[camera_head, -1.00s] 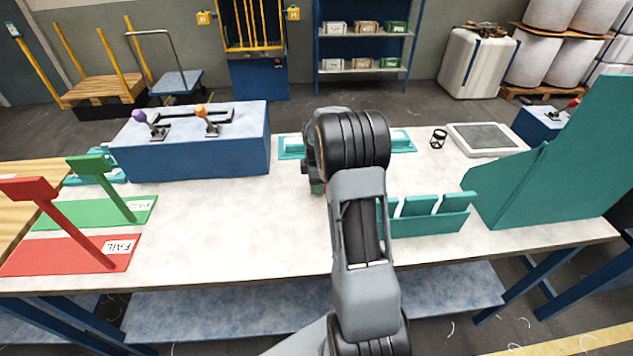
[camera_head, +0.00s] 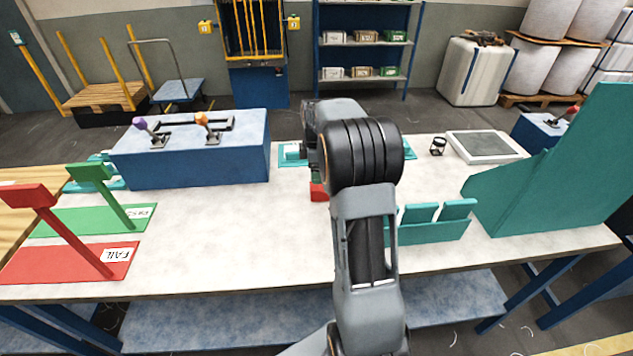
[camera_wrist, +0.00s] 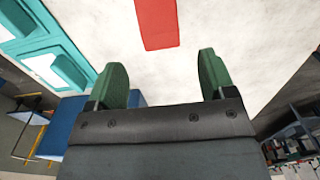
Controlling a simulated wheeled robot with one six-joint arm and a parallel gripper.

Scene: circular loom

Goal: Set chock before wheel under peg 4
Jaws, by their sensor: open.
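My gripper (camera_wrist: 160,72) is open, with its two green fingers apart and nothing between them in the wrist view. A flat-looking red piece (camera_wrist: 157,22) lies on the pale table beyond the fingertips, apart from them and cut off by the top edge. It also shows in the head view (camera_head: 318,191), partly hidden by my arm. I cannot tell whether it is the chock. No wheel or numbered peg can be made out. My wrist and arm hide most of the gripper in the head view.
A teal tray (camera_head: 290,153) lies behind my arm. A teal rack (camera_head: 440,228) and a tall teal panel (camera_head: 570,165) stand at right. A blue box with levers (camera_head: 200,160) is at left, beside green (camera_head: 75,218) and red (camera_head: 60,262) mats. The table's middle left is clear.

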